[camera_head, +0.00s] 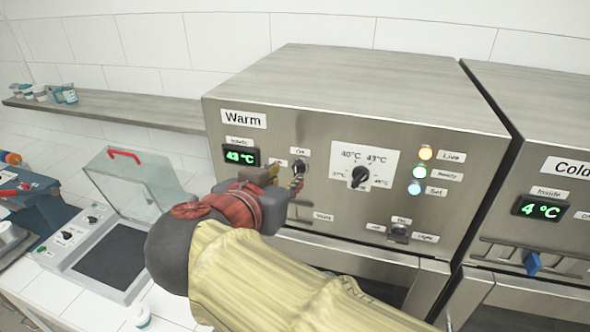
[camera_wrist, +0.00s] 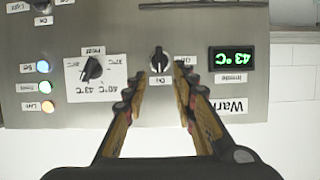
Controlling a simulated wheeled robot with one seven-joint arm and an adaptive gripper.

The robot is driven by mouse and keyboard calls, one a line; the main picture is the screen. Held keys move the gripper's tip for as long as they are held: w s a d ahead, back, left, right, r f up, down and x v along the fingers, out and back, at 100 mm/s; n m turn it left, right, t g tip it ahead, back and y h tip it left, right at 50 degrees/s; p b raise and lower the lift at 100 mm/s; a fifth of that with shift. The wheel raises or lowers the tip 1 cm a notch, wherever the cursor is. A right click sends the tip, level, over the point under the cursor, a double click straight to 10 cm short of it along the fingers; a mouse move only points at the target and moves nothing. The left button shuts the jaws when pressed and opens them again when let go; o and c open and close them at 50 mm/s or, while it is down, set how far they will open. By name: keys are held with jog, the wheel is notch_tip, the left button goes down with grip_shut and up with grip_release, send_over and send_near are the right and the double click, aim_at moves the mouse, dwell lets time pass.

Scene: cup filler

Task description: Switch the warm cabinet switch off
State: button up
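The Warm cabinet (camera_head: 350,215) is a steel box with a "Warm" label. Its black rotary switch (camera_head: 299,166) is partly hidden by my gripper in the head view, with an "On" label above it. In the wrist view, which is upside down, the switch (camera_wrist: 159,60) stands upright, in line with the "On" label. My gripper (camera_head: 285,178) is open in front of the panel. In the wrist view its fingertips (camera_wrist: 157,84) are spread to either side, a little short of the switch, with nothing between them.
The temperature dial (camera_head: 360,176) and lit lamps (camera_head: 421,171) are right of the switch. The green display (camera_head: 240,156) reads 43 °C. A lower knob (camera_head: 399,232) is near the door edge. The Cold cabinet (camera_head: 540,180) adjoins at right; a lidded device (camera_head: 105,255) is at left.

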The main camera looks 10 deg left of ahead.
aim_at(295, 171)
jog(key=p+x, duration=0.1)
jog(key=x, duration=0.6)
jog(key=shift+w+f, duration=0.1)
jog(key=shift+f, duration=0.05)
jog(key=shift+c, duration=0.4)
grip_shut()
